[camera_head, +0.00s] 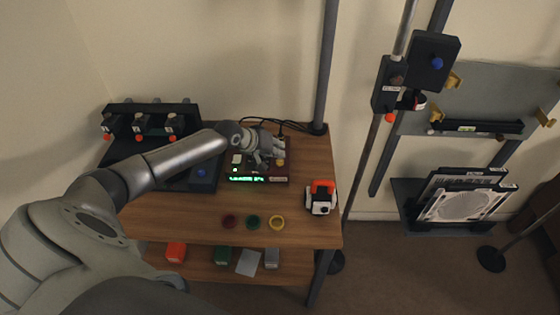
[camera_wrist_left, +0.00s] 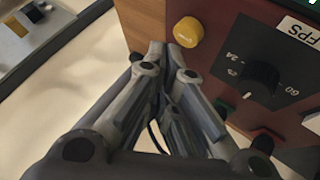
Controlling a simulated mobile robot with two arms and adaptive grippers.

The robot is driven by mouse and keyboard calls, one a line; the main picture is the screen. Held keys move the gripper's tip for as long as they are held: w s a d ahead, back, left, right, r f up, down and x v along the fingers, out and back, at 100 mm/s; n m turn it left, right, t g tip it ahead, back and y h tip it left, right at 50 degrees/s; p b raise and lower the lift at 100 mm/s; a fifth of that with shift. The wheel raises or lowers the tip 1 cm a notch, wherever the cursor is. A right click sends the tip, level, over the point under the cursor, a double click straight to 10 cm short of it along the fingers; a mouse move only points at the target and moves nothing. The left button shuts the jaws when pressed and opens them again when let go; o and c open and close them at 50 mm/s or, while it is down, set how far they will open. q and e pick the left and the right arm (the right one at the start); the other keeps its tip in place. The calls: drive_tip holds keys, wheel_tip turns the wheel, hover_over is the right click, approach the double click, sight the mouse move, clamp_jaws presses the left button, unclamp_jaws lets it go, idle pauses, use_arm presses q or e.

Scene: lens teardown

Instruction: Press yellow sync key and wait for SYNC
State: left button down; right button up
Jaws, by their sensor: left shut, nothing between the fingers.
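The yellow key (camera_wrist_left: 188,32) is a round button on the dark red control box (camera_wrist_left: 205,62) in the left wrist view. In the head view, the yellow key (camera_head: 280,162) shows small near the box's right edge. My left gripper (camera_head: 264,163) is over the control box, and its fingers hide part of it. In the left wrist view, my left gripper (camera_wrist_left: 166,48) is shut and empty, its tips just left of and below the key. I cannot tell whether they touch it. A green lit display (camera_head: 246,179) is on the box's front; its text is too small to read surely. My right gripper is not in view.
A black rack (camera_head: 150,105) stands at the table's back left, with a blue knob (camera_head: 201,173) near the box. An orange-and-white device (camera_head: 320,197) stands at the right. A black knob (camera_wrist_left: 259,77) adjoins the key.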

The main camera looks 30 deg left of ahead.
use_arm(q)
drive_tip(key=shift+f, duration=0.35)
drive_tip(key=shift+f+b, duration=0.3)
drive_tip(key=shift+f, duration=0.2)
idle(0.5)
drive_tip(key=shift+r, duration=0.1)
drive_tip(key=shift+r+p, duration=0.8)
drive_tip(key=shift+p, duration=0.2)
wheel_tip(320, 180, up, 5)
drive_tip(key=p, duration=0.5)
